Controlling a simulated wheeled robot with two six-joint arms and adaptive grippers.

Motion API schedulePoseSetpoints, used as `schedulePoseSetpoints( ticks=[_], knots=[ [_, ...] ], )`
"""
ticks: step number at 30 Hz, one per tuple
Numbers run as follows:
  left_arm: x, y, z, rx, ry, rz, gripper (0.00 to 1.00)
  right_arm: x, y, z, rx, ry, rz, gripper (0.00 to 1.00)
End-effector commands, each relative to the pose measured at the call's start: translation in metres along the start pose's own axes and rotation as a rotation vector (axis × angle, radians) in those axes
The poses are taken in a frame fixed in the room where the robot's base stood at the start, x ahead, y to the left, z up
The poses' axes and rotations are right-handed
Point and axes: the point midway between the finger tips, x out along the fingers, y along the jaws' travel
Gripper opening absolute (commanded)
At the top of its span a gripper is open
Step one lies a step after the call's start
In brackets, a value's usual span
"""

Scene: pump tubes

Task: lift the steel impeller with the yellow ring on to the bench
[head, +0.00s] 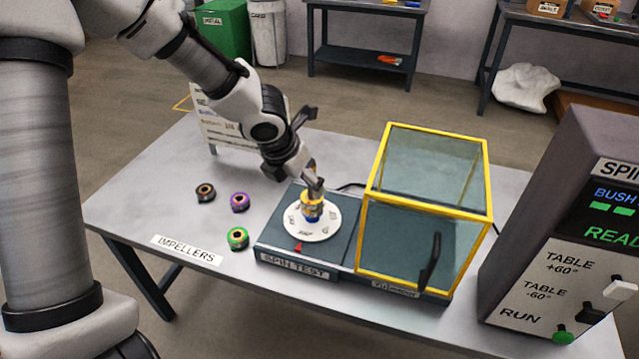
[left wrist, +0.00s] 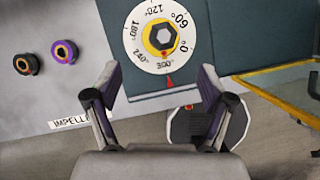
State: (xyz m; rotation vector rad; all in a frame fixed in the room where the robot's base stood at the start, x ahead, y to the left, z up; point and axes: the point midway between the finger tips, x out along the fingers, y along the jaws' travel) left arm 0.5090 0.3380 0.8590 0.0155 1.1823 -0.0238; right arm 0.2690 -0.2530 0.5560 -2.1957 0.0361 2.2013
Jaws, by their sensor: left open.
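The steel impeller with the yellow ring (head: 311,209) sits on the white numbered dial (head: 300,226) of the spin test table. In the left wrist view the impeller (left wrist: 161,36) shows as a yellow ring around a dark centre, near the middle of the dial (left wrist: 136,38). My left gripper (head: 314,184) hangs over it in the head view and partly hides it. In the left wrist view the fingers of the gripper (left wrist: 158,76) are spread with nothing between them, and the impeller shows beyond their tips. My right gripper is in neither view.
The bench (head: 140,200) holds black (head: 205,193), purple (head: 239,202) and green (head: 237,238) ringed impellers near the IMPELLERS label (head: 187,249). A yellow-framed clear guard box (head: 427,215) stands right of the dial. A control console (head: 570,230) is at far right. The bench's left part has bare room.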

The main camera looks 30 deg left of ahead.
Motion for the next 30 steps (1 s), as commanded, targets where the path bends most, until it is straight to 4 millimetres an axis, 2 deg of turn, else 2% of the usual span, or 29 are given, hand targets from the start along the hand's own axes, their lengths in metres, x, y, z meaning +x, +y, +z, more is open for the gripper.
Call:
schedulePoseSetpoints(
  ticks=[2, 12, 16, 23, 24, 26, 27, 29, 30],
  knots=[
    [0.005, 0.0, 0.001, 0.001, -0.006, 0.001, 0.81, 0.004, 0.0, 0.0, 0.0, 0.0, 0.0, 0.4],
    [0.066, 0.0, 0.0, 0.0, -0.002, 0.001, 0.81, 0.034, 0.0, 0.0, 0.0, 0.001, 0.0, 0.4],
    [0.075, -0.001, 0.001, 0.0, -0.002, 0.001, 0.81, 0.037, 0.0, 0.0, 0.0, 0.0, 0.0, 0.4],
    [0.075, -0.001, 0.001, -0.001, -0.002, 0.0, 0.81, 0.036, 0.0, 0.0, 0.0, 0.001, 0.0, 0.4],
    [0.075, -0.001, 0.001, -0.001, -0.002, 0.0, 0.74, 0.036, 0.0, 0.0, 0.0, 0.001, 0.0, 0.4],
    [0.075, -0.001, 0.001, -0.001, -0.002, 0.0, 0.53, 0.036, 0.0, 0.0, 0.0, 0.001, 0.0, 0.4],
    [0.075, -0.001, 0.001, -0.001, -0.002, 0.0, 0.39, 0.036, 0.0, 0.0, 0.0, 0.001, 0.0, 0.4],
    [0.075, -0.001, 0.001, -0.001, -0.002, 0.0, 0.18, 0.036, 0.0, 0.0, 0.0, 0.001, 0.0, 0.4],
    [0.075, -0.001, 0.001, -0.001, -0.002, 0.0, 0.1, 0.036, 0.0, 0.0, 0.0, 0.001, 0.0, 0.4]
  ],
)
